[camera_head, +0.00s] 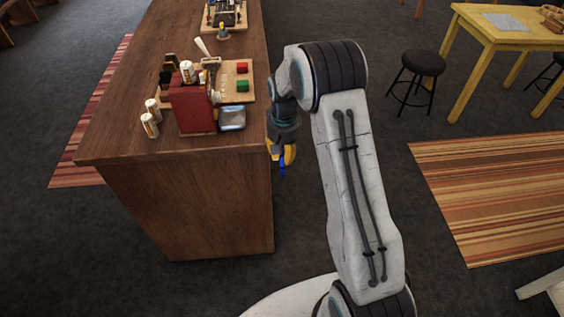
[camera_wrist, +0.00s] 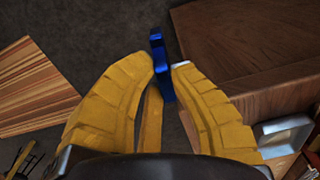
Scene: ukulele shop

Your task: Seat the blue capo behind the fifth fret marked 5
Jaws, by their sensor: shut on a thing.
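The blue capo (camera_wrist: 160,62) is held between the yellow fingers of my gripper (camera_wrist: 165,72) in the wrist view. It sticks out beyond the fingertips. In the head view the capo (camera_head: 282,170) hangs below my gripper (camera_head: 283,158), which is beside the right side of the wooden counter (camera_head: 205,196), over the floor. My gripper is shut on the capo. I cannot make out a fretted neck or a mark 5 in either view.
On the counter stand a red box (camera_head: 191,108), small cylinders (camera_head: 150,125), a silver tray (camera_head: 232,118) and a light board (camera_head: 236,80) with red and green blocks. A black stool (camera_head: 424,63) and yellow table (camera_head: 490,28) stand at right. Open floor lies between.

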